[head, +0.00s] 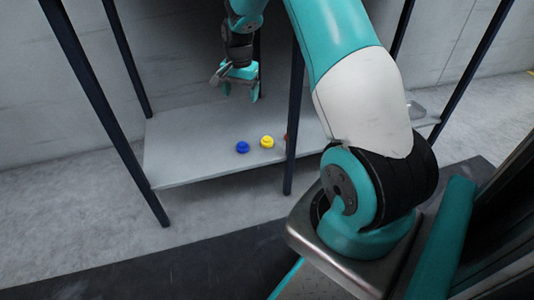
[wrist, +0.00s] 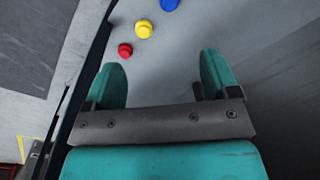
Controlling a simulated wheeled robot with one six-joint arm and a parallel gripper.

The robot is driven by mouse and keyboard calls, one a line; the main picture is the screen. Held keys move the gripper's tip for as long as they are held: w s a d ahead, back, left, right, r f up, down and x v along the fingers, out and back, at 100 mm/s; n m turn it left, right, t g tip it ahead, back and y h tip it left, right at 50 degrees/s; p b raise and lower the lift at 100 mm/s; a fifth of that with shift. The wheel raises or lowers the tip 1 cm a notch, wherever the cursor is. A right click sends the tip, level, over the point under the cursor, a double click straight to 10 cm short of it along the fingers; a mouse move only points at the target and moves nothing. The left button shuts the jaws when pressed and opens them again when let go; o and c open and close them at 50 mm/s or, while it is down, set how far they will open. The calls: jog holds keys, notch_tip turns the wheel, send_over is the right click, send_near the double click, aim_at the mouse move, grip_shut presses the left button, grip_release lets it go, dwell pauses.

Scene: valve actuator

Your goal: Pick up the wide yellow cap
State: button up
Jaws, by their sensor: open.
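The yellow cap (head: 266,142) sits on the grey shelf near its front edge, between a blue cap and a red one. It also shows in the wrist view (wrist: 144,28), at the top, beyond my fingertips. My gripper (head: 240,92) is open and empty, above the shelf and farther back than the yellow cap. In the wrist view its two teal fingers (wrist: 162,75) stand wide apart with bare shelf between them. Nothing touches the yellow cap.
The blue cap (head: 243,147) is left of the yellow one. The red cap (wrist: 125,50) is on its other side, mostly hidden in the head view by a dark post (head: 290,130). The grey shelf (head: 190,150) is clear at left. Dark posts frame the shelf.

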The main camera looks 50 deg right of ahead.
jog(key=d+f+m+b, duration=0.1)
jog(key=d+f+m, duration=0.4)
jog(key=d+f, duration=0.5)
jog(key=b, duration=0.6)
send_over(267, 138)
jog(key=shift+m+g, duration=0.3)
jog(key=shift+g, duration=0.1)
jog(key=f, duration=1)
jog(key=shift+w+a+f, duration=0.2)
jog(key=shift+w, duration=0.1)
jog(key=f+b, duration=0.1)
jog(key=f, duration=0.1)
jog(key=f+b, duration=0.3)
jog(key=f, duration=0.1)
jog(key=shift+s+d+b, duration=0.15)
jog(key=shift+s+b, duration=0.15)
jog(key=shift+s, duration=0.05)
jog(key=shift+r, duration=0.1)
jog(key=c, duration=1)
